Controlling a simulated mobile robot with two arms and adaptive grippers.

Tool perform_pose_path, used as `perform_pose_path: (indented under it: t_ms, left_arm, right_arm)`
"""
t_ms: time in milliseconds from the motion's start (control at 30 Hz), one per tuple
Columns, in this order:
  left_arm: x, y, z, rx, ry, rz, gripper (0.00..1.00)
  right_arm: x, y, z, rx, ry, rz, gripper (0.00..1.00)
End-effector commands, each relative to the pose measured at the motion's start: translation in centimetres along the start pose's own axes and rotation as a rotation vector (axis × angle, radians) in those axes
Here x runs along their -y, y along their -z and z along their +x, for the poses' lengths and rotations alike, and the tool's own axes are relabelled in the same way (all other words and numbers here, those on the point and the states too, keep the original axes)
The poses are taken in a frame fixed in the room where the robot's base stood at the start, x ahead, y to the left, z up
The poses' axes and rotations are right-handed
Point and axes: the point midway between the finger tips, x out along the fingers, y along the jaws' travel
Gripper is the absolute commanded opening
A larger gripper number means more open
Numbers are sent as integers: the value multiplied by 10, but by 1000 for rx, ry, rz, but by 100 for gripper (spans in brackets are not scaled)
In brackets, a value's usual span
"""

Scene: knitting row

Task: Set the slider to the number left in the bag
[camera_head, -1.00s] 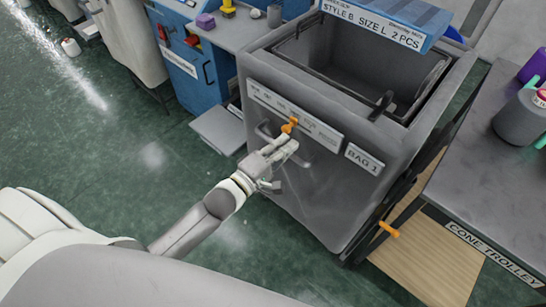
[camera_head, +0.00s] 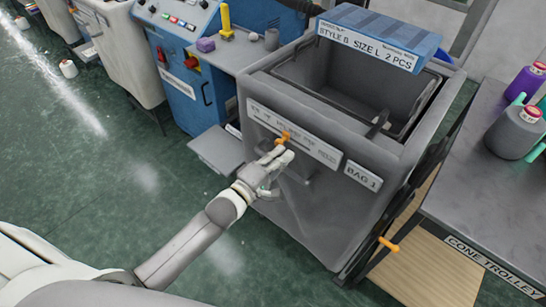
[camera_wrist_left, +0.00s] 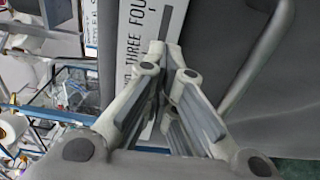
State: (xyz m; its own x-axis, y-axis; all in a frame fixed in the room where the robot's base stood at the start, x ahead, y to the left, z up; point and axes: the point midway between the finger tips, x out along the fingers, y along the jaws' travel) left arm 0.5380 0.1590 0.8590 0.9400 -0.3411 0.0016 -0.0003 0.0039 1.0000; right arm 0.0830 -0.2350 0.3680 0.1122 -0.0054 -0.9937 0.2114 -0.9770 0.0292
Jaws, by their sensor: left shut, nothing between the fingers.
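An orange slider knob (camera_head: 284,137) sits on a white lettered strip (camera_head: 318,150) on the front of the grey bag (camera_head: 310,205) labelled BAG 1. It stands left of the strip's middle; its exact number is too small to read. The words THREE and FOUR show on the strip (camera_wrist_left: 133,45) in the left wrist view. My left gripper (camera_head: 287,153) is shut and empty, its fingertips just below the knob; whether they touch it I cannot tell. In the wrist view its fingertips (camera_wrist_left: 164,60) meet before the strip. My right gripper is out of view.
A blue ticket board (camera_head: 385,35) reading STYLE B SIZE L 2 PCS stands over the bag's open top. A grey handle bar crosses the bag's front below the strip. The cone trolley (camera_head: 470,190) is at right, a blue machine (camera_head: 185,95) behind left.

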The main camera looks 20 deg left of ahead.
Motion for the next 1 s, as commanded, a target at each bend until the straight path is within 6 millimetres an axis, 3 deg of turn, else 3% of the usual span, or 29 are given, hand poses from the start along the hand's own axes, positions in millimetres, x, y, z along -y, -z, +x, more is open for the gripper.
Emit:
perform_pose_path:
  t_ms: [33,467,1000]
  left_arm:
    - [-14,0,9,5,-30,-3,0]
    - [-14,19,9,5,-30,-2,0]
    - [-16,6,6,6,-31,0,0]
  right_arm:
    - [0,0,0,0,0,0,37]
    - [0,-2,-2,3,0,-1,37]
    - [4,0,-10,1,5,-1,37]
